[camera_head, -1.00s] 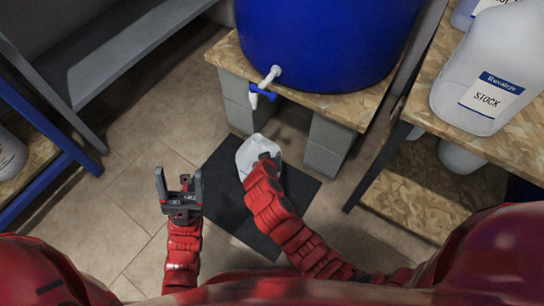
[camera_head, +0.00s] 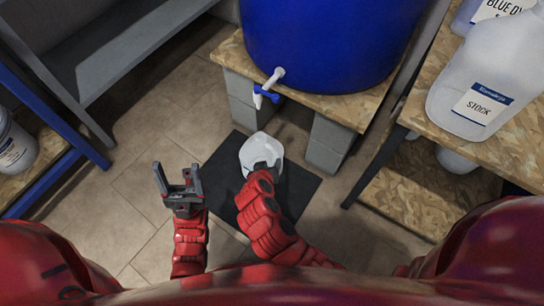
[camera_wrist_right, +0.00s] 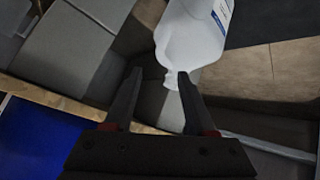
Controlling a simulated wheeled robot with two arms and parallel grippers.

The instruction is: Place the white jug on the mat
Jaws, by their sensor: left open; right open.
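The white jug (camera_head: 256,148) is over the dark mat (camera_head: 300,190) in the head view, below the blue drum's tap. I cannot tell whether its base rests flat. In the right wrist view the jug (camera_wrist_right: 192,38) has its narrow end toward my fingers and a blue-and-white label at the edge. My right gripper (camera_head: 264,168) is close beside the jug and partly covers it. In the wrist view its fingers (camera_wrist_right: 158,84) are apart, the right tip close to the jug's narrow end. My left gripper (camera_head: 178,182) is open and empty, left of the mat.
The blue drum (camera_head: 330,40) with its tap (camera_head: 268,88) stands on a wooden board over grey blocks (camera_head: 327,145). A shelf (camera_head: 490,155) at the right holds a large STOCK jug (camera_head: 470,85). Bare tiled floor (camera_head: 120,200) lies left of the mat.

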